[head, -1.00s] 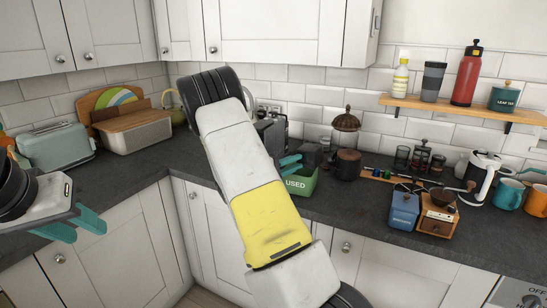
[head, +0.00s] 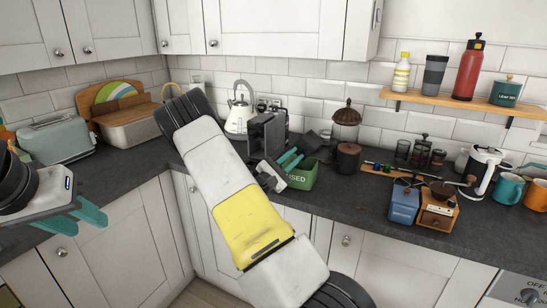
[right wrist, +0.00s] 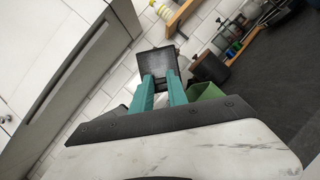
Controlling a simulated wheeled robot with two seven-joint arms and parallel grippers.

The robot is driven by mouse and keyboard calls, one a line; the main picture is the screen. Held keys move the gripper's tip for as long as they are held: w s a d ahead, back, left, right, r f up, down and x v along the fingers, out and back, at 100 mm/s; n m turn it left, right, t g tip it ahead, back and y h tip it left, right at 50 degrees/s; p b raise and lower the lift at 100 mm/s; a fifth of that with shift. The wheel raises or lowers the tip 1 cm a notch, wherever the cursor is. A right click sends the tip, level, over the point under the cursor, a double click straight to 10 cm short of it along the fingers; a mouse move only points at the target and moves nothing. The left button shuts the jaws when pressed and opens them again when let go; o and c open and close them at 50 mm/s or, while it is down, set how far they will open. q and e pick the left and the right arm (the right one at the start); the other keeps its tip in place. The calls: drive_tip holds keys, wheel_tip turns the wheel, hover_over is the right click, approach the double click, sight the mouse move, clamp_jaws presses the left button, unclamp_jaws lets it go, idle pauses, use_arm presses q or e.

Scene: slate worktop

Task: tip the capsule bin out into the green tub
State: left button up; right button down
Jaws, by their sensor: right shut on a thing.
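The capsule bin (head: 312,142) is a small dark box, seen tilted just above the back of the green tub. My right gripper (head: 290,160) is shut on it, with its teal fingers over the tub's left side. In the right wrist view the bin (right wrist: 160,62) sits at the fingertips, its dark square face showing. The green tub (head: 302,180), marked "USED", stands upright near the counter's front edge; part of it shows in the right wrist view (right wrist: 211,92). The inside of the tub is hidden. My left gripper (head: 78,220) is open and empty, far to the left.
A dark coffee machine (head: 266,135) and a white kettle (head: 239,112) stand behind my right arm. A brown canister (head: 348,158) is close to the tub's right. A wooden strip (head: 376,168) with colored capsules, a blue box (head: 404,204) and a grinder (head: 437,208) lie further right.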

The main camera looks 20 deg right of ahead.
idle(0.3)
idle(0.9)
drive_tip(key=shift+r, duration=0.1)
idle(0.4)
wheel_tip(320, 180, up, 6)
drive_tip(key=shift+f, duration=0.1)
idle(0.3)
